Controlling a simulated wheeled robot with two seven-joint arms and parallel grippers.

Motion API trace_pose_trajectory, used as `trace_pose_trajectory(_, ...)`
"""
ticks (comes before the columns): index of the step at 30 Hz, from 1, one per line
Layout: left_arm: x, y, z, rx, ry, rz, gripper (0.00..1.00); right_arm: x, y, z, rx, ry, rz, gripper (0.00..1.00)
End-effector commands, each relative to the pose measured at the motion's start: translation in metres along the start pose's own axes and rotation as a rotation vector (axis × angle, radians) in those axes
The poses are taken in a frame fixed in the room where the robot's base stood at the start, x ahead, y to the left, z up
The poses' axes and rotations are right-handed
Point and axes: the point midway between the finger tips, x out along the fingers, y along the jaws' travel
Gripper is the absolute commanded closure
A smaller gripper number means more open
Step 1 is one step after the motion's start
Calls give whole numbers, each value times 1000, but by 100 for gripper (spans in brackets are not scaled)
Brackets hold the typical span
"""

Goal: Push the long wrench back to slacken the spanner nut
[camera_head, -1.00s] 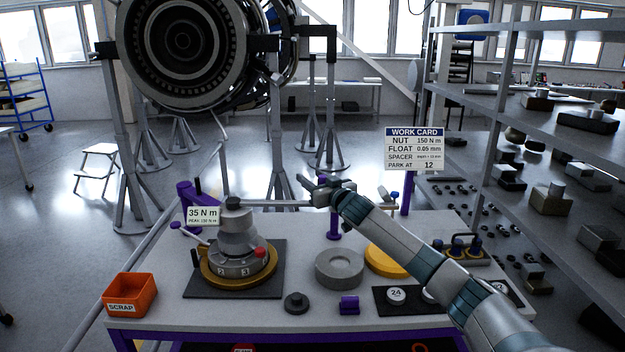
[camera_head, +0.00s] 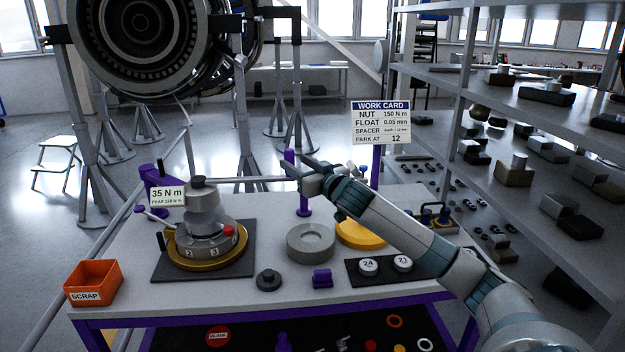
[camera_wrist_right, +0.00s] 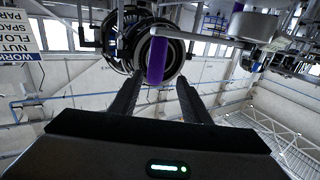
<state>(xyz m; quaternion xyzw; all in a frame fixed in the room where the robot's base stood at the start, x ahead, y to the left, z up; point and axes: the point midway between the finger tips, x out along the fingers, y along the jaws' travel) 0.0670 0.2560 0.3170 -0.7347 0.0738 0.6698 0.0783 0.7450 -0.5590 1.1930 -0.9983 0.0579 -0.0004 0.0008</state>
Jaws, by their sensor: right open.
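The long wrench (camera_head: 250,180) is a thin grey bar. It reaches right from the top of the grey stacked fixture with the spanner nut (camera_head: 204,205), and its free end is by my right gripper. My right gripper (camera_head: 295,168) is open at the bar's free end, near a purple post (camera_head: 304,205). In the right wrist view the two dark fingers (camera_wrist_right: 158,100) are apart, with the bar (camera_wrist_right: 195,37) and the purple post (camera_wrist_right: 157,62) beyond them. Contact with the bar cannot be told. A readout sign (camera_head: 167,196) shows 35 N m. My left gripper is out of view.
On the table are an orange scrap bin (camera_head: 93,284), a grey ring (camera_head: 311,243), a yellow disc (camera_head: 361,234) and a dark mat with numbered pucks (camera_head: 369,265). A work card (camera_head: 381,122) stands behind. Shelves fill the right side.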

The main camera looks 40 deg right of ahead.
Motion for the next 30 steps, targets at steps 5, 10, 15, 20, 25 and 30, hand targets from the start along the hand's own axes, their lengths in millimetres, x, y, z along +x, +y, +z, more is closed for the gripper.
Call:
trace_pose_trajectory(5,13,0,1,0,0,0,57,-28,0,4,-2,-1,-1,57)
trace_pose_trajectory(10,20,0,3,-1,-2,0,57,-49,-1,3,-2,-1,-1,57)
trace_pose_trajectory(15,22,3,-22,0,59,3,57,-64,-1,1,0,0,-2,57)
trace_pose_trajectory(20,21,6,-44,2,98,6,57,-70,-1,1,0,0,-1,57)
trace_pose_trajectory(25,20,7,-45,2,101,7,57,-71,-1,0,0,1,-1,57)
trace_pose_trajectory(30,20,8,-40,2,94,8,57,-70,-1,0,0,1,-1,57)
